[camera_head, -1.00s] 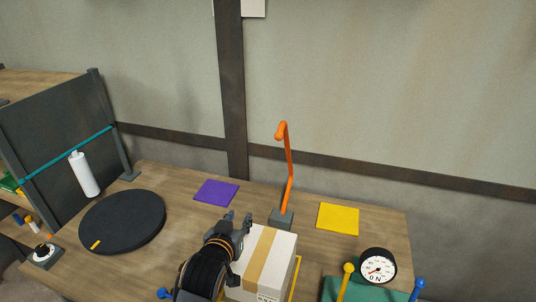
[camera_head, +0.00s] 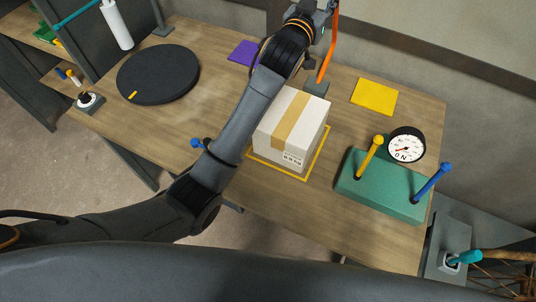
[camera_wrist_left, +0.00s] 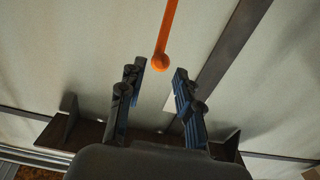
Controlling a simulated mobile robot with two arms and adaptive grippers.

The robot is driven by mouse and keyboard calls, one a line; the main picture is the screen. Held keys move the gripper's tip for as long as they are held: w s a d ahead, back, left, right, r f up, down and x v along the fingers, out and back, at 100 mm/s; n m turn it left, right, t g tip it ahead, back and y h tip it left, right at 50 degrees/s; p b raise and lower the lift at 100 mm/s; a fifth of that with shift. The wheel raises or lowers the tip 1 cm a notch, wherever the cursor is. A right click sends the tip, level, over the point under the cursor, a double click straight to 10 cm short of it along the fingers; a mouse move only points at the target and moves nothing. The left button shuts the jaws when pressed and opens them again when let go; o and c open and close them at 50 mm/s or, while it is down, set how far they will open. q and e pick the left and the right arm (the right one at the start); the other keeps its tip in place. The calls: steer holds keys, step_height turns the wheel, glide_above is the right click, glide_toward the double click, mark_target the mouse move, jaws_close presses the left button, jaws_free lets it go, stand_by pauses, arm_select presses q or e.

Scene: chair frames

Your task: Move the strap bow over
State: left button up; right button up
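The strap bow, an orange bent rod (camera_head: 331,55), rises from a small grey block (camera_head: 317,88) behind a white carton with a tan tape strip (camera_head: 285,118). My left arm reaches in from the left, and its gripper (camera_head: 325,8) is at the top edge of the head view beside the bow's upper part. In the left wrist view the gripper (camera_wrist_left: 158,73) is open and empty, with its fingers apart. The bow's rounded orange end (camera_wrist_left: 162,62) shows between and just beyond the fingertips; contact is not visible. My right gripper is not in view.
A purple pad (camera_head: 241,54) and a yellow pad (camera_head: 374,96) lie on either side of the bow's base. A green block (camera_head: 375,190) with yellow and blue levers and a dial (camera_head: 407,146) stands right. A black disc (camera_head: 158,75) lies left.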

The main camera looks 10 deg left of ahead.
arm_select(q)
steer(key=b+x, duration=0.1)
steer(key=x, duration=0.2)
steer(key=shift+w+d+f+b, duration=0.1)
steer(key=shift+w+b, duration=0.2)
steer(key=shift+b, duration=0.05)
steer(key=c, duration=0.3)
steer(key=shift+c, duration=1.4)
steer(key=shift+s, duration=0.1)
steer(key=s+a+f+p, duration=0.1)
steer(key=s+f, duration=0.1)
steer(key=s, duration=0.3)
steer(key=s+a+f+p, duration=0.1)
steer(key=s+a+p, duration=0.1)
steer(key=s, duration=0.3)
steer(key=shift+s+a+f+p, duration=0.3)
steer(key=shift+s+f, duration=0.05)
steer(key=shift+f, duration=0.05)
